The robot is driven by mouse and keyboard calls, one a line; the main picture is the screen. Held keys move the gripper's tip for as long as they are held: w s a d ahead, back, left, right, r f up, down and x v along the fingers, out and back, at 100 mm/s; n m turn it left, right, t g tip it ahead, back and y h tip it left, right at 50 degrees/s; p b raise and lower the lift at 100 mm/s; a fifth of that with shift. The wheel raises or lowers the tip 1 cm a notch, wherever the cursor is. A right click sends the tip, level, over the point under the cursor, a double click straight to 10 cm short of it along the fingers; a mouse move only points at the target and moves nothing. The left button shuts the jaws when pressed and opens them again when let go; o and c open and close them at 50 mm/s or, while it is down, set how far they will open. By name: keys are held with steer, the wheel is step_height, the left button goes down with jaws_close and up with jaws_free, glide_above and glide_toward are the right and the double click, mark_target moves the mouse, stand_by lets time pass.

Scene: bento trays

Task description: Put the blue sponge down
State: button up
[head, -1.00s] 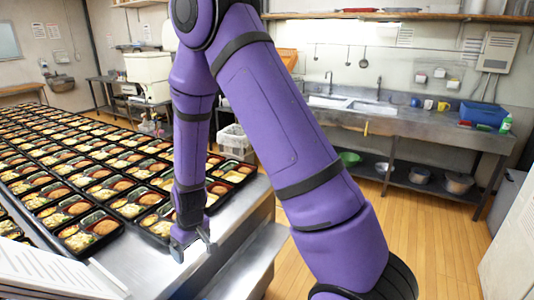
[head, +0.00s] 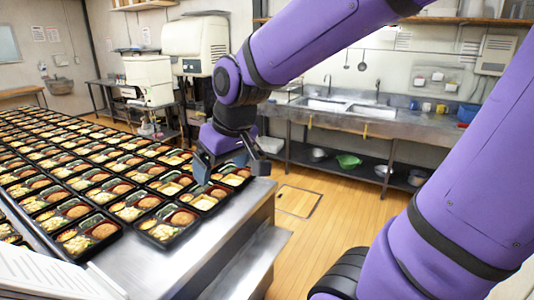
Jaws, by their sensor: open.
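My gripper (head: 230,170) is open, with its fingers spread and pointing down, over the bento trays (head: 190,218) near the right edge of the steel table (head: 150,262). I see nothing held between the fingers. I cannot make out a blue sponge anywhere in the head view; it may be hidden behind my arm or gripper, or out of the picture.
Rows of filled black bento trays cover most of the table; a bare steel strip lies along its front right edge. A sink counter (head: 300,112) runs along the back wall, with a blue tub (head: 467,112) on it. A green bowl (head: 348,160) sits on its lower shelf. Wooden floor lies between.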

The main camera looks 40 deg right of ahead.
steer(key=s+d+r+m+t, duration=0.1)
steer(key=s+r, duration=0.4)
steer(key=s, duration=0.5)
steer(key=shift+s+d+r+h, duration=0.15)
steer(key=shift+s+d+h, duration=0.25)
steer(key=shift+d, duration=0.15)
steer(key=shift+w, duration=0.1)
stand_by(0.4)
